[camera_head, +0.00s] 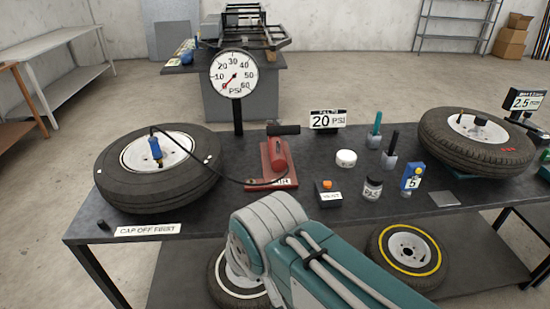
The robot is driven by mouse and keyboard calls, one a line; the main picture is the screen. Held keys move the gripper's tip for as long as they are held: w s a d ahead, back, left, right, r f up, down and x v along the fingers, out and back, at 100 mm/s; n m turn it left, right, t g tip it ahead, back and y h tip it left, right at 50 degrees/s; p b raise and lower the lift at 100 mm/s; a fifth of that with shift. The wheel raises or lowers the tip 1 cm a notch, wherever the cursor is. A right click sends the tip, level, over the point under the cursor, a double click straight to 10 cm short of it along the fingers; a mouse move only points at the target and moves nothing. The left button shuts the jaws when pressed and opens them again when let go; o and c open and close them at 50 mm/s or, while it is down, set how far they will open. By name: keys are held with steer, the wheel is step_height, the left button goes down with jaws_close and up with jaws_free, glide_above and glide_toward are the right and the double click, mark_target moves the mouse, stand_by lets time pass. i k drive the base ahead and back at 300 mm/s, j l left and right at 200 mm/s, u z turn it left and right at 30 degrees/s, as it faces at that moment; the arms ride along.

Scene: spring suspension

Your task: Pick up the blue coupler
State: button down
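The blue coupler (155,148) stands roughly upright at the left tire (130,187), over its white rim. A thin black hose runs from the coupler across the tire to the red pump (275,160). The coupler's lower end is small, so I cannot tell whether it is fixed on a valve or only resting there. My teal and grey arm fills the bottom middle of the view, in front of the table and well to the right of the coupler. My gripper's fingers do not show.
The dark table (225,200) also holds a pressure gauge (234,75), a "20 PSI" sign (327,119), a white jar (346,158), a dark jar (373,188), a blue "5" device (411,178) and a right tire (480,155). A "CAP OFF FIRST" label (148,230) lies at the front left.

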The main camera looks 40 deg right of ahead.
mark_target(156, 153)
steer(key=i+j+z, duration=0.4)
steer(key=j, duration=0.2)
steer(key=i+j+z, duration=0.2)
steer(key=j, duration=0.15)
steer(key=i+j+z, duration=0.2)
steer(key=j, duration=0.15)
steer(key=j+z, duration=0.2)
steer(key=j, duration=0.2)
steer(key=i, duration=0.05)
